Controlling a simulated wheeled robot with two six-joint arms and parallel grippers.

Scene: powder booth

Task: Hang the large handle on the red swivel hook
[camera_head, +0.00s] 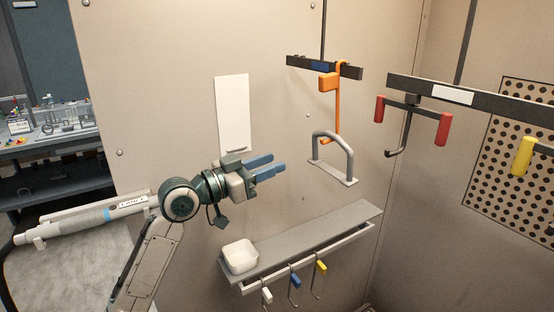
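The large handle (349,151) is a grey arch on a flat plate. It hangs, arch up, at the lower end of an orange hook (337,112). The red swivel hook (404,127) is to the right, under a dark bar, with a red grip at each side and a dark hook end low in its middle; nothing hangs on it. My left gripper (279,165) has blue fingers with a gap between them. It is empty, left of the handle and apart from it, pointing right. My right gripper is not in view.
A yellow grip (522,156) and a perforated panel (508,185) are at right. A cluttered bench (60,148) stands at left.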

